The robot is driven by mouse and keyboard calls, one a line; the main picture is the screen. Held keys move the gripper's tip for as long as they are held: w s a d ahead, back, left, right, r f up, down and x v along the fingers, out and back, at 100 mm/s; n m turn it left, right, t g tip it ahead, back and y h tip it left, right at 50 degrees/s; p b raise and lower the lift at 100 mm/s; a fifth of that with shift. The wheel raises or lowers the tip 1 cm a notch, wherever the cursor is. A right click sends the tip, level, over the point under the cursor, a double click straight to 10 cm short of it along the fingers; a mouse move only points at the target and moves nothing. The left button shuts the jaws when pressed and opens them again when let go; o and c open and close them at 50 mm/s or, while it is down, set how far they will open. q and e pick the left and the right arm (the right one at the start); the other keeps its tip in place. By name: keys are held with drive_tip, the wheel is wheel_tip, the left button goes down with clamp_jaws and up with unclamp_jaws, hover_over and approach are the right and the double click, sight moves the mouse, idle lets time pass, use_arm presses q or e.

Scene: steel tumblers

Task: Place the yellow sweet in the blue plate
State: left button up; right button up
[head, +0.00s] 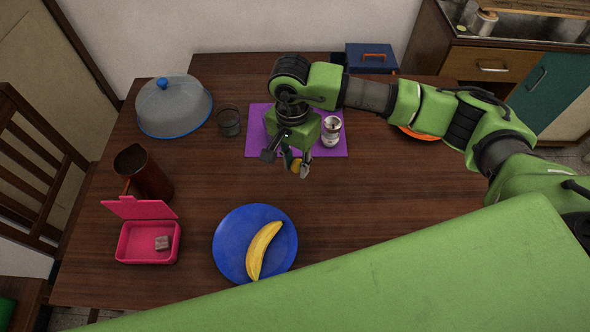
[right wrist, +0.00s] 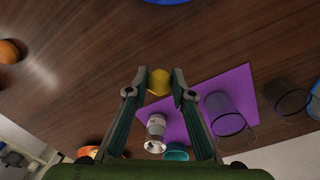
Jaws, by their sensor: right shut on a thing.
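The yellow sweet (right wrist: 158,82) is held between the fingertips of my right gripper (right wrist: 158,84) in the right wrist view. In the head view my right gripper (head: 297,167) is above the table near the purple mat's front edge, with the yellow sweet (head: 296,165) partly hidden between its fingers. The blue plate (head: 229,245) lies at the front of the table, to the left of and nearer than the gripper. A yellow banana (head: 262,250) lies on it. The plate's edge shows at the top of the right wrist view (right wrist: 168,1). My left gripper is not in view.
A dark glass (head: 228,121), a cloche (head: 173,106), a brown jug (head: 146,175) and an open pink box (head: 147,243) stand to the left. The table right of the plate is bare.

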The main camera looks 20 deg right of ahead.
drive_tip(key=b, duration=0.3)
hover_over(296, 175)
drive_tip(key=f, duration=0.4)
drive_tip(key=shift+s+a+f, duration=0.15)
drive_tip(key=shift+a+f, duration=0.05)
drive_tip(key=shift+f, duration=0.2)
drive_tip(key=shift+w+d+f+b, duration=0.1)
drive_tip(key=shift+w+f+b, duration=0.1)
drive_tip(key=shift+f, duration=0.7)
drive_tip(key=shift+w+f+b, duration=0.1)
drive_tip(key=shift+f+b, duration=0.05)
drive_tip(key=shift+f, duration=0.7)
drive_tip(key=shift+s+f+b, duration=0.1)
drive_tip(key=shift+f+b, duration=0.1)
drive_tip(key=shift+b, duration=0.1)
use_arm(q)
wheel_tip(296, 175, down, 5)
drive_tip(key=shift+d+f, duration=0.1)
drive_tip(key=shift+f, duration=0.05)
use_arm(e)
drive_tip(key=o, duration=0.9)
drive_tip(key=shift+o, duration=0.2)
drive_tip(key=shift+r, duration=0.1)
